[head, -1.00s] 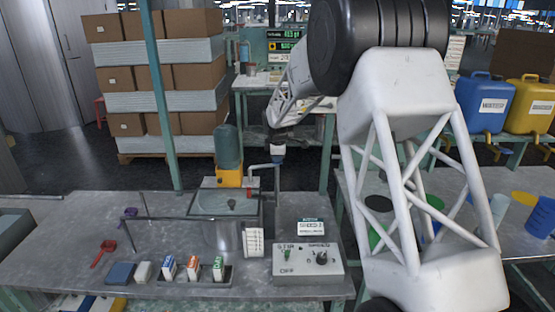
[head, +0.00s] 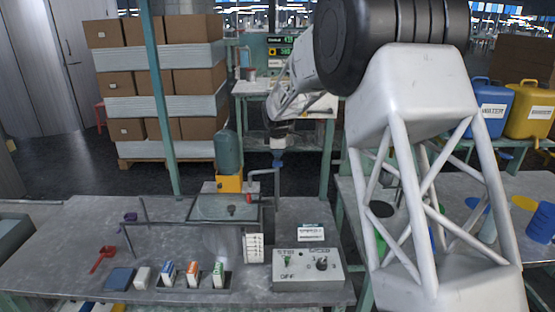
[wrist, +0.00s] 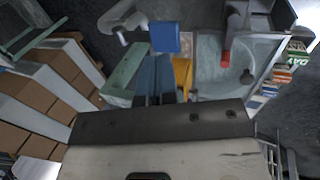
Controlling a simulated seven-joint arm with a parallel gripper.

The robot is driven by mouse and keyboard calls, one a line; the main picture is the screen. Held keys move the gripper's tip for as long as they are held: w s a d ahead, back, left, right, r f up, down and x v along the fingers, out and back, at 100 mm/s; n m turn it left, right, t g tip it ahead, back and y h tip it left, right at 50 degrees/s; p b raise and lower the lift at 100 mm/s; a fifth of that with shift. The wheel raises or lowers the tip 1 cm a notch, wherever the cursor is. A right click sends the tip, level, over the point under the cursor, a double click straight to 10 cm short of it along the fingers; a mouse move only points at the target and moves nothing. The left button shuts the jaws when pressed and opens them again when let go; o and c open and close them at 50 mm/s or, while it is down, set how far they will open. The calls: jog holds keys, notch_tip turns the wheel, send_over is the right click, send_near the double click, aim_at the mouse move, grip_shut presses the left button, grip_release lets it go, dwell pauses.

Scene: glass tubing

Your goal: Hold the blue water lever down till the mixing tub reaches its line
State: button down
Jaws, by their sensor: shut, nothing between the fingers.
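My gripper (head: 278,147) hangs over the back of the bench, fingers pointing down. In the wrist view its fingers (wrist: 154,75) are shut together and empty. A blue paddle, apparently the water lever (wrist: 165,37), lies just beyond the fingertips; I cannot tell whether they touch. In the head view a blue piece (head: 278,162) shows under my gripper, but I cannot tell lever from fingers there.
A red lever (wrist: 226,57) is beside the tub. A grey pipe (head: 277,187) rises behind it. A rail (head: 165,223) crosses the tub's front. A green post (head: 160,100) rises at left.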

jog(key=w+v, duration=0.1)
jog(key=v, duration=0.8)
jog(key=shift+w+r, duration=0.25)
jog(key=shift+w, duration=0.05)
jog(key=s+d+r+m, duration=0.2)
jog(key=s+d+m, duration=0.15)
jog(key=s, duration=0.75)
jog(key=s+d+r+m, duration=0.3)
jog(key=s+d, duration=0.2)
jog(key=s, duration=0.5)
jog(key=s+d+r+m, duration=0.2)
jog(key=s+d+m, duration=0.15)
jog(key=s, duration=0.75)
jog(key=s+d+f+m, duration=0.1)
jog(key=s+f+m, duration=0.1)
jog(key=s, duration=0.8)
jog(key=s+d+f+m+g, duration=0.1)
jog(key=s+d+f+m, duration=0.1)
jog(key=s, duration=0.8)
jog(key=s+d+f+m, duration=0.2)
jog(key=s+f+m, duration=0.2)
jog(key=s, duration=0.6)
jog(key=shift+s+d+f, duration=0.2)
jog(key=shift+s, duration=0.1)
